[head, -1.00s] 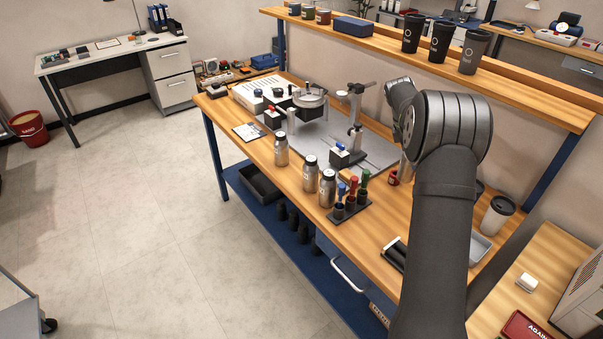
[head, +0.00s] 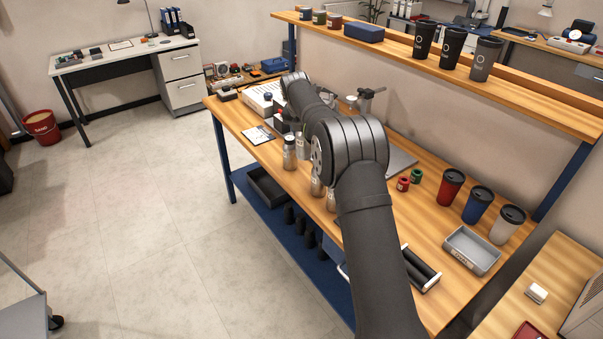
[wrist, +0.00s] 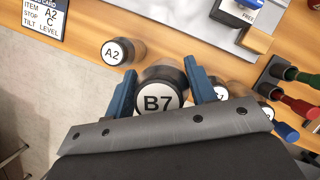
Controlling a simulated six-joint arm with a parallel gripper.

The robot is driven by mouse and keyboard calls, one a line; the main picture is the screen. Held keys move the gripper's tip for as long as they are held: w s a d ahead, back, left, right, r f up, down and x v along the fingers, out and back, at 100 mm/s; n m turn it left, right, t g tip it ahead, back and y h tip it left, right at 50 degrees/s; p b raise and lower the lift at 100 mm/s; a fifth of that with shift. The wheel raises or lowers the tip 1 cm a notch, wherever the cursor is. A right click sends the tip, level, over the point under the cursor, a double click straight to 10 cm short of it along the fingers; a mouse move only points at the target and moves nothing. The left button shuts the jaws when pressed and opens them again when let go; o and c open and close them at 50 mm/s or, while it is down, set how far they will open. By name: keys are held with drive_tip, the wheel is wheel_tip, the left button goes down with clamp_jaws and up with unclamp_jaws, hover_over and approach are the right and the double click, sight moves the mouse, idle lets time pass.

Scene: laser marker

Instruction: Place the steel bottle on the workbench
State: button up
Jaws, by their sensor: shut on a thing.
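In the wrist view, my gripper (wrist: 162,86) is shut on a steel bottle (wrist: 158,98) with a dark lid marked B7. The bottle is between the two blue fingers. It looks larger than the bottles around it; I cannot tell whether its base touches the workbench (wrist: 85,50). A bottle marked A2 (wrist: 118,52) stands just to its left, and another bottle (wrist: 221,92) is partly hidden behind the right finger. In the head view, the held bottle (head: 302,146) shows beside the A2 bottle (head: 289,153) at the front edge of the workbench (head: 268,172); my arm hides the gripper.
A card (wrist: 43,18) reading ITEM A2 lies at the upper left. In the head view, cups (head: 478,205) and a grey tray (head: 471,251) stand on the right part of the bench.

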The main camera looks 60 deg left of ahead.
sight(301, 142)
wheel_tip(301, 142, down, 10)
drive_tip(key=shift+r, duration=0.1)
idle(0.4)
drive_tip(key=o, duration=1)
drive_tip(key=shift+o, duration=0.2)
drive_tip(key=v, duration=1.2)
